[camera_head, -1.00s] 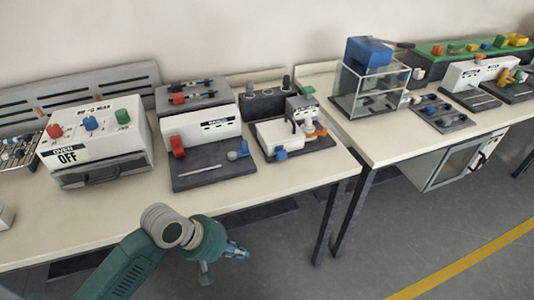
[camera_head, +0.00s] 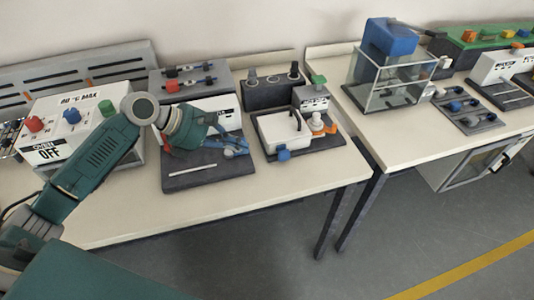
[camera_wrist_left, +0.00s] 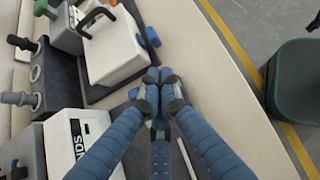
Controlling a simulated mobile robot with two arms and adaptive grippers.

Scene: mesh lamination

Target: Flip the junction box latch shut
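A white box (camera_head: 281,129) with a dark bar over its lid stands on a dark base, right of my left gripper; it also shows in the wrist view (camera_wrist_left: 113,50). A blue part (camera_head: 284,154) sits at its front; it shows in the wrist view (camera_wrist_left: 153,37). No marking tells me this is the junction box. My left gripper (camera_head: 238,147) is low over the neighbouring dark plate (camera_head: 185,181). In the wrist view its fingertips (camera_wrist_left: 158,90) come together, with nothing visible held between them. The right gripper is out of view.
A white oven box (camera_head: 72,130) with colored knobs stands left, partly behind my arm. A thin light rod (camera_head: 189,169) lies on the dark plate. A glass case (camera_head: 390,80) stands on the right table (camera_head: 400,140). The front table strip (camera_head: 240,200) is clear.

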